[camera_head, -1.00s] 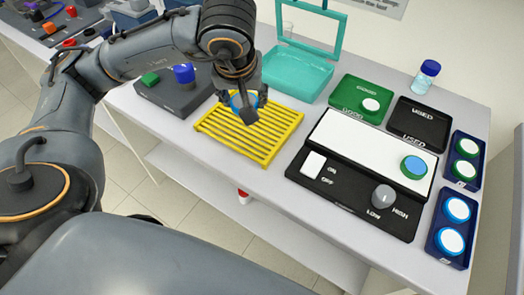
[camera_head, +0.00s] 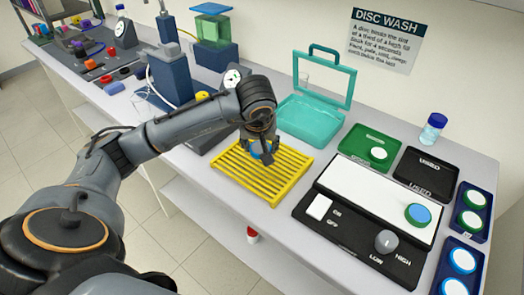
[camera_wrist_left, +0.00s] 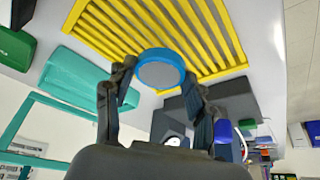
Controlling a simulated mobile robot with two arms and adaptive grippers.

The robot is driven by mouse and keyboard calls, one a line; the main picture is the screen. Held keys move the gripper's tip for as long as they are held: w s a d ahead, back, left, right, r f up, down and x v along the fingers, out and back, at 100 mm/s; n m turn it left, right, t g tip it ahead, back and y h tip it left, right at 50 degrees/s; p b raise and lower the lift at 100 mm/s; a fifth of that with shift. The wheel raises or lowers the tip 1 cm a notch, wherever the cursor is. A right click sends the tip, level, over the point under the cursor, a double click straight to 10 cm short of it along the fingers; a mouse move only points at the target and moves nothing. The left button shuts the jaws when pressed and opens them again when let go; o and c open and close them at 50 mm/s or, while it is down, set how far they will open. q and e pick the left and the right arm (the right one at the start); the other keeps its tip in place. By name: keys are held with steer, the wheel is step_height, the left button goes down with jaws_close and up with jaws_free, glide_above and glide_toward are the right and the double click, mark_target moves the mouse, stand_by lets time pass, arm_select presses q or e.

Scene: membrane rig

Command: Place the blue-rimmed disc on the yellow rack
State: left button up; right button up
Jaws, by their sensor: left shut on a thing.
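The blue-rimmed disc (camera_wrist_left: 161,71) has a grey face and is held between the fingers of my left gripper (camera_wrist_left: 158,85). In the head view the left gripper (camera_head: 262,147) points down over the yellow rack (camera_head: 242,178), with a bit of the blue disc (camera_head: 261,157) showing at its fingertips. The slatted yellow rack (camera_wrist_left: 95,22) is behind the disc in the left wrist view. I cannot tell whether the disc touches the slats. My right gripper is not in view.
A teal case (camera_head: 310,122) with a raised lid stands behind the rack. To the right are a black panel with a white plate (camera_head: 372,195), a green tray (camera_head: 352,145), a black tray (camera_head: 424,181) and blue trays of discs (camera_head: 434,275). A grey device with a gauge (camera_head: 207,138) stands left.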

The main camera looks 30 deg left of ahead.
arm_select(q)
steer(key=shift+w+a+f, duration=0.1)
steer(key=shift+w+f, duration=0.35)
steer(key=shift+f, duration=0.1)
steer(key=f, duration=0.1)
steer(key=f+p, duration=0.1)
steer(key=f, duration=0.1)
steer(key=shift+w+p, duration=0.2)
steer(key=shift+p, duration=0.1)
steer(key=shift+f, duration=0.25)
steer(key=shift+a, duration=0.1)
steer(key=shift+f, duration=0.2)
steer(key=o, duration=1.1)
steer(key=shift+c, duration=0.2)
